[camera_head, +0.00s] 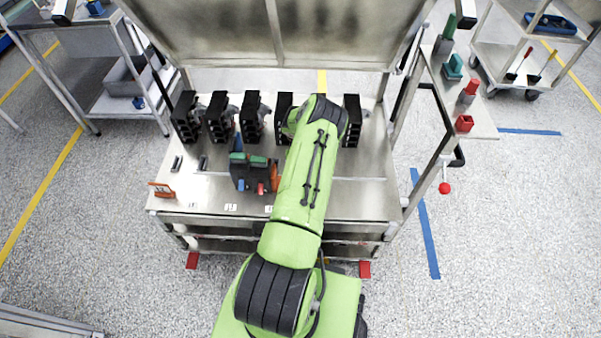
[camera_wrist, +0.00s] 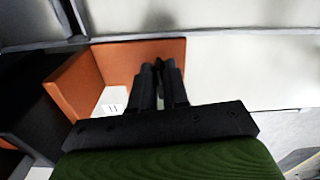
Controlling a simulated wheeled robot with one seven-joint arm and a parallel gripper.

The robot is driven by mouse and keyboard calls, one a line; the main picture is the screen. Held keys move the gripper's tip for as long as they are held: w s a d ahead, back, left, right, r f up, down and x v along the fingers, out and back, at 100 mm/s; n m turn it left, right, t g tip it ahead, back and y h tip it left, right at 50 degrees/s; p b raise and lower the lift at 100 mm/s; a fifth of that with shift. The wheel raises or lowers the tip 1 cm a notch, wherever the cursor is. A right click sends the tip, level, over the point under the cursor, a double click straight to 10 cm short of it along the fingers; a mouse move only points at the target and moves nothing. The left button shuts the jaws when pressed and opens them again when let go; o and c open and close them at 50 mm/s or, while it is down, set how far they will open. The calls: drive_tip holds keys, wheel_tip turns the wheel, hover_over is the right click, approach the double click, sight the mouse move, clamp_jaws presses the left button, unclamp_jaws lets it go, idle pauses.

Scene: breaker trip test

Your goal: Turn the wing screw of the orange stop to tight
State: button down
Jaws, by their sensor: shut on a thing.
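The orange stop (camera_wrist: 112,62) fills the middle left of the wrist view as an upright, angled orange piece. In the head view, a narrow part of the orange stop (camera_head: 274,177) shows at the right end of the dark breaker block, beside my arm. My gripper (camera_wrist: 160,66) is shut at the orange stop's wall, with its two dark fingers close together. A small dark piece shows between the fingertips. I take it for the wing screw, but the fingers mostly hide it. My arm hides the gripper in the head view.
A dark breaker block (camera_head: 246,173) with green, blue and red parts sits on the metal bench (camera_head: 350,200). Several black modules (camera_head: 220,117) stand along the back. Another orange piece (camera_head: 162,190) lies at the front left. The bench right of my arm is mostly clear.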

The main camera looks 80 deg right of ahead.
drive_tip(key=shift+m, duration=0.6)
drive_tip(key=c, duration=1.1)
unclamp_jaws()
wheel_tip(320, 180, up, 16)
drive_tip(key=p, duration=0.3)
drive_tip(key=shift+f, duration=0.1)
